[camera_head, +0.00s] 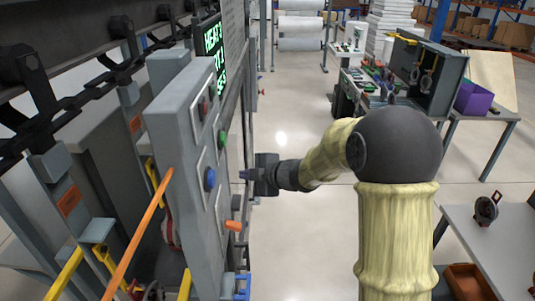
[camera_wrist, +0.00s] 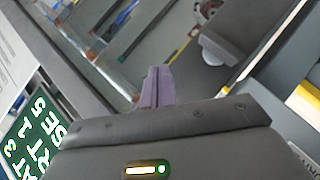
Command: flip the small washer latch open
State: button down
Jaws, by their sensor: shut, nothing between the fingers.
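My gripper (camera_head: 243,174) is shut and empty, held out level to the right of a grey control panel (camera_head: 178,140). In the wrist view its purple-grey fingers (camera_wrist: 155,88) are together, with nothing between them. The panel's right side carries a red button (camera_head: 203,106), a green button (camera_head: 222,139), a blue button (camera_head: 210,179) and a small orange handle (camera_head: 233,226). The fingertips point at the panel side near the blue button, seemingly apart from it. I cannot tell which part is the small washer latch.
A lit green display (camera_head: 214,55) hangs behind the panel and shows in the wrist view (camera_wrist: 38,137). Dark conveyor hooks (camera_head: 30,75) run along the left. An orange bar (camera_head: 138,235) slants before the panel. Work tables (camera_head: 492,240) stand right; the floor between is clear.

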jog(key=d+r, duration=0.5)
jog(key=d, duration=0.1)
jog(key=shift+s+r, duration=0.15)
jog(key=shift+r, duration=0.25)
jog(key=shift+f+b, duration=0.1)
jog(key=shift+b, duration=0.2)
jog(key=s+d+f+m+t+h+b, duration=0.1)
jog(key=s+d+f+m+h+b, duration=0.25)
jog(key=d+f+m, duration=0.25)
jog(key=s+d+f+m+h+b, duration=0.2)
jog(key=d+f+m+h, duration=0.3)
jog(key=m, duration=0.2)
jog(key=s+d+f+m+g+b, duration=0.1)
jog(key=s+f+m+g, duration=0.2)
jog(key=s+f, duration=0.3)
jog(key=s+d+f+m+g+h+b, duration=0.1)
jog(key=s+f+m, duration=0.5)
jog(key=s, duration=0.8)
jog(key=g+b, duration=0.1)
jog(key=g, duration=0.1)
jog(key=shift+d+f+g, duration=0.25)
jog(key=shift+d+g, duration=0.05)
jog(key=shift+d, duration=0.05)
